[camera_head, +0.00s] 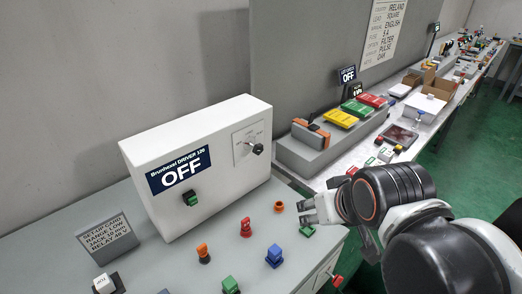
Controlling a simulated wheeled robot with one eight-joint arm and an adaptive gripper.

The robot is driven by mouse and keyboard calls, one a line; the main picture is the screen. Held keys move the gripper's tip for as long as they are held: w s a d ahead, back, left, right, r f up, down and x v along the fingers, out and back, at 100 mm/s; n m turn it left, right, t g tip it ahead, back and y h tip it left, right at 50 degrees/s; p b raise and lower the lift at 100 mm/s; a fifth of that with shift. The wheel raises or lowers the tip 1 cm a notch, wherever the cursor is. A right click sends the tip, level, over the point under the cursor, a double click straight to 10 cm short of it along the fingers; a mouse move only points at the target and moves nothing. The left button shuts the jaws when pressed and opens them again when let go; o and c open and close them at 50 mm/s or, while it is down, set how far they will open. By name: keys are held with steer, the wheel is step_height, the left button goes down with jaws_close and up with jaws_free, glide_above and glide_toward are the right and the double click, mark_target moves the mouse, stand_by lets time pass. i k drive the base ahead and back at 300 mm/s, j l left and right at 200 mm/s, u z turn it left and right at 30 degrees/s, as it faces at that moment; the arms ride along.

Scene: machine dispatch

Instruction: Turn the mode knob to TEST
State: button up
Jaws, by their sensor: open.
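The mode knob (257,149) is a small black knob on a light plate at the right of the white machine box (210,163). The lettering around the knob is too small to read. A dark display (180,170) on the box reads OFF, and a green button (190,198) sits below it. My gripper (304,212) is open and empty, to the right of and lower than the knob, apart from it. It hangs near the right edge of the grey bench, with its fingers pointing left.
Several coloured pieces stand on the bench (165,265) before the box, including a red one (246,227), an orange one (204,253) and a blue one (274,256). A setup card (107,238) stands at left. Another crowded bench (345,158) runs behind, with green floor at right.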

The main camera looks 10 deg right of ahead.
mark_target(259, 148)
steer(key=k+j+z, duration=0.55)
steer(key=k+z, duration=0.15)
